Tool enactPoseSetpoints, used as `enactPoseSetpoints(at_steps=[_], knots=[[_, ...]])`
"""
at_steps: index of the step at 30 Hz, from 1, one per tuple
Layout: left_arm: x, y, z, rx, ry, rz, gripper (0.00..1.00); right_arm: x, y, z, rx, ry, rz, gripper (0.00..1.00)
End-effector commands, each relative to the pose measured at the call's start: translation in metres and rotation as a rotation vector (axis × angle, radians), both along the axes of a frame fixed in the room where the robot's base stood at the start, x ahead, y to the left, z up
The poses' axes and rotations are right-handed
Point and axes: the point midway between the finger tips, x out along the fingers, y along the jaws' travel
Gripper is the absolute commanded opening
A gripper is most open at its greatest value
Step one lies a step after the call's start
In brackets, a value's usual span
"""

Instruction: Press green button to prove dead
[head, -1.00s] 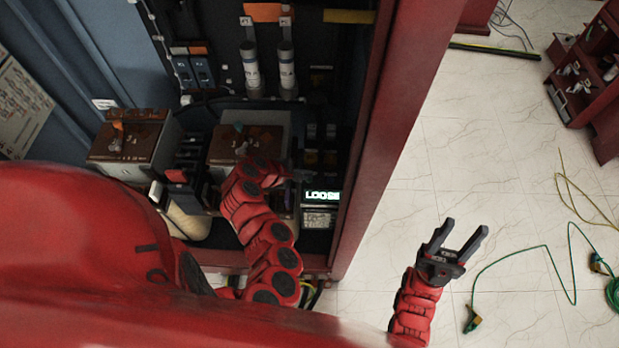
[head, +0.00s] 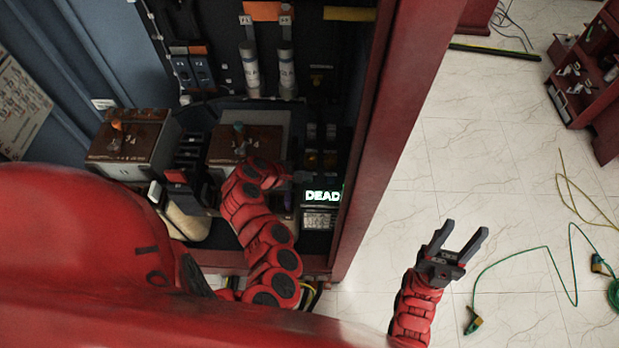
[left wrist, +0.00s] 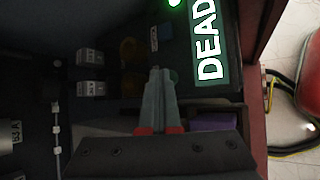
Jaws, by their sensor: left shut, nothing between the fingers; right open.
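A small display (head: 322,196) inside the open cabinet reads DEAD in bright letters. The same display (left wrist: 208,45) fills the upper right of the left wrist view. A glowing green spot (left wrist: 174,2) shows at the top edge there; I cannot tell whether it is the button or a lamp. My left gripper (head: 300,177) reaches into the cabinet just left of the display. In the left wrist view its fingers (left wrist: 162,72) are together and empty, apart from the green spot in the picture. My right gripper (head: 458,240) is open and empty, outside the cabinet over the floor.
Two brown-topped boxes (head: 128,142) (head: 232,142) stand in the cabinet left of the display. The red cabinet post (head: 384,140) stands between my two grippers. A green cable (head: 530,252) lies on the pale floor, and a red shelf (head: 590,75) stands far right.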

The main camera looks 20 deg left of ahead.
Motion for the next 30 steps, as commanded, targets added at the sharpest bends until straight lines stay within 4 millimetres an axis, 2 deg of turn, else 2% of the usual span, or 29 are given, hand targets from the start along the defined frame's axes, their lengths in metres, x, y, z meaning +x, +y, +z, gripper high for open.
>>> enactPoseSetpoints(at_steps=[10, 23, 30], knots=[[0.0, 0.0, 0.017, 0.001, -0.001, 0.0, 0.0, 0.0, 0.0, 0.011, 0.0, 0.0, 0.0, 0.5], [0.0, 0.0, 0.02, 0.0, 0.0, 0.0, 0.0, 0.0, 0.0, 0.012, 0.0, 0.0, 0.0, 0.5], [0.0, -0.001, 0.042, -0.002, 0.0, -0.002, 0.0, 0.0, 0.0, 0.028, 0.0, 0.0, 0.0, 0.5]])
